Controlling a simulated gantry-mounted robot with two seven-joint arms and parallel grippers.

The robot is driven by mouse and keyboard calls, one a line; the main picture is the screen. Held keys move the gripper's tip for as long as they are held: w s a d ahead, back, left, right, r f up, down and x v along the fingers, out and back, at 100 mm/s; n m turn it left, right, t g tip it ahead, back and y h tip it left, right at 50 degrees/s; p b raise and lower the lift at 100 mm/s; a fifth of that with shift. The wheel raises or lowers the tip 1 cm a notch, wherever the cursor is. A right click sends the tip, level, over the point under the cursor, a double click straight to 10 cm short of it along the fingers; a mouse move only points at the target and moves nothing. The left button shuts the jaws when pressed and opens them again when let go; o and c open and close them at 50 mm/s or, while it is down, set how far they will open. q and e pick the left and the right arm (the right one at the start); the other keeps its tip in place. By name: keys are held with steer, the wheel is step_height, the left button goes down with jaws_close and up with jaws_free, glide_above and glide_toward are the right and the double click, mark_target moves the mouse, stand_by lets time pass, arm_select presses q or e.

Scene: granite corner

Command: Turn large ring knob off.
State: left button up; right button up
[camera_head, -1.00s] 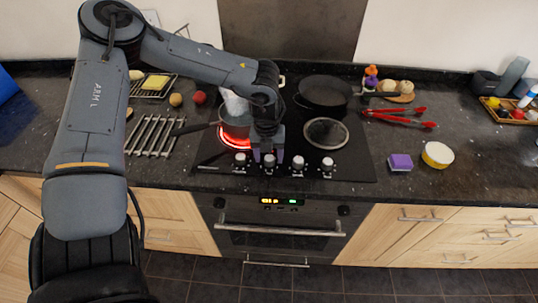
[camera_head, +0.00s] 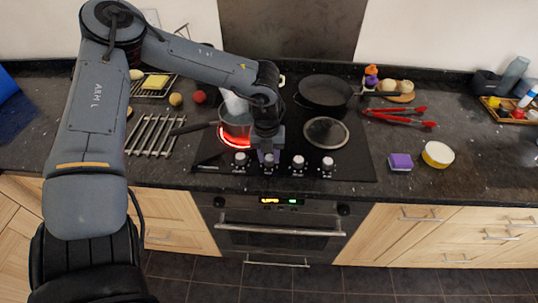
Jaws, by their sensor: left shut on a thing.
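A row of several small knobs with white-grey tops runs along the front of the black cooktop (camera_head: 362,168). My left gripper (camera_head: 268,156) points down at the second knob from the left (camera_head: 269,165) and is shut on it. The gripper hides part of this knob. The leftmost knob (camera_head: 240,158), the third knob (camera_head: 298,161) and the rightmost knob (camera_head: 327,163) are clear of it. The front-left ring (camera_head: 236,143) glows red under a saucepan (camera_head: 238,128). I cannot read the knob markings. My right gripper is not in view.
A dark pan (camera_head: 323,92) stands at the back right of the cooktop, with a lid (camera_head: 326,131) in front. A wire rack (camera_head: 153,135) lies left. Red tongs (camera_head: 398,117), a purple sponge (camera_head: 400,162) and a yellow bowl (camera_head: 437,155) lie right.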

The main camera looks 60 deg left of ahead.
arm_select(q)
steer(key=n+b, duration=0.2)
steer(key=n, duration=0.1)
steer(key=shift+f+b, duration=0.15)
steer(key=shift+b, duration=0.15)
steer(key=n+b, duration=0.2)
steer(key=n, duration=0.1)
steer(key=shift+n, duration=0.4)
steer(key=n+b, duration=0.2)
steer(key=n, duration=0.2)
steer(key=shift+y, duration=0.3)
steer(key=n+b, duration=0.1)
steer(key=n, duration=0.2)
steer(key=shift+b, duration=0.3)
steer(key=shift+d+n, duration=0.1)
steer(key=shift+n, duration=0.9)
steer(key=shift+r, duration=0.2)
steer(key=o, duration=1)
steer(key=shift+o, duration=0.2)
